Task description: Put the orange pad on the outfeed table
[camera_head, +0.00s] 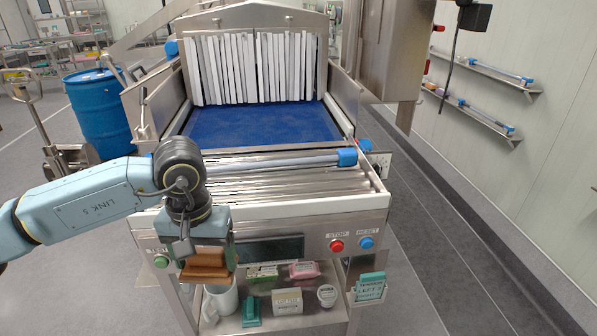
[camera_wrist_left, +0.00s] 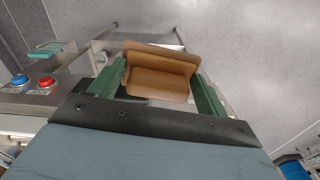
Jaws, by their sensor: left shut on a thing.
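My left gripper (camera_head: 207,262) is shut on the orange pad (camera_head: 205,268), an orange-brown block that hangs below the wrist in the head view. In the left wrist view the pad (camera_wrist_left: 158,88) sits between the two green fingers. It is held in front of the machine's front panel, lower than the metal roller table (camera_head: 290,176), which looks like the outfeed table. The roller table lies between the blue belt (camera_head: 262,125) and the white front edge. A grey bar with blue ends (camera_head: 290,161) spans it. My right gripper is not in view.
White strip curtains (camera_head: 250,68) hang at the tunnel mouth behind the belt. A red button (camera_head: 336,245) and a blue button (camera_head: 367,242) are on the front panel. A blue barrel (camera_head: 98,112) stands at left.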

